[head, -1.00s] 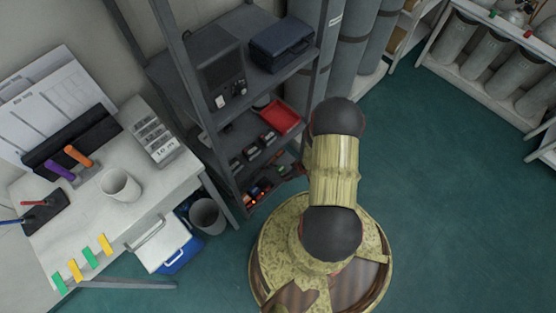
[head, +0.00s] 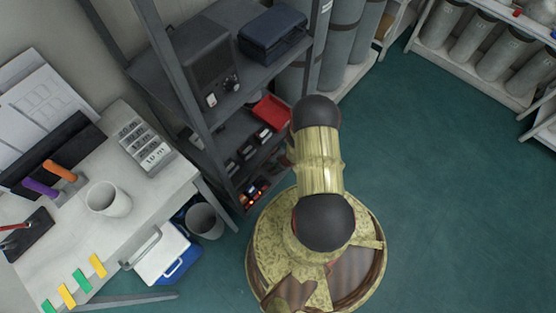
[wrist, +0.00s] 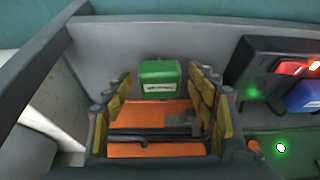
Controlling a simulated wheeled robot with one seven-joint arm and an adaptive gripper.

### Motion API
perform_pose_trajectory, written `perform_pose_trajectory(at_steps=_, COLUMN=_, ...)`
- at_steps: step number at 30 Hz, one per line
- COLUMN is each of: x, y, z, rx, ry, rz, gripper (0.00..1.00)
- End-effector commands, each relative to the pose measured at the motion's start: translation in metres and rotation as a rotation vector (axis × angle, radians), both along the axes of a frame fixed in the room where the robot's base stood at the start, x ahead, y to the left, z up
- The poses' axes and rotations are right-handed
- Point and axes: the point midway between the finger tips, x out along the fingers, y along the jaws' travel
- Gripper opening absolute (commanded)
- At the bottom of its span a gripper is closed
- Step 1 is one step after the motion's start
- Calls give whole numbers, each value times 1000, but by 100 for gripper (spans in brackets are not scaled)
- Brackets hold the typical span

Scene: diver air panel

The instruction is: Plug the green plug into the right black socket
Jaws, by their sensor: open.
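In the wrist view the green plug (wrist: 160,78), a block with a pale label, sits on a grey shelf surface just beyond my open fingers. My gripper (wrist: 158,92) is open, one padded finger on each side of the view, with the plug roughly centred between them and nothing held. A black socket unit (wrist: 258,70) stands to the right, with a lit red switch and a blue plug (wrist: 303,97) at it. In the head view lit units (head: 252,194) show small on the lowest shelf; my gripper is hidden there by my arm.
A dark shelf rack (head: 215,130) carries a red tray (head: 272,111) and a blue case (head: 274,33). A raised shelf edge (wrist: 45,60) runs along the left in the wrist view.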

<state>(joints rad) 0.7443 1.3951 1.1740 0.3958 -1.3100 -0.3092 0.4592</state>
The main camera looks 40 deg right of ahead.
Motion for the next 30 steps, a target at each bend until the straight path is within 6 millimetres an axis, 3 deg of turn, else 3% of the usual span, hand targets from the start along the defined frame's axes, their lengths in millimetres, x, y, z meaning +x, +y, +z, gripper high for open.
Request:
perform_pose_trajectory(at_steps=8, x=0, y=0, z=0, rx=0, ry=0, rz=0, gripper=57)
perform_pose_trajectory(at_steps=30, x=0, y=0, z=0, rx=0, ry=0, rz=-1, gripper=15)
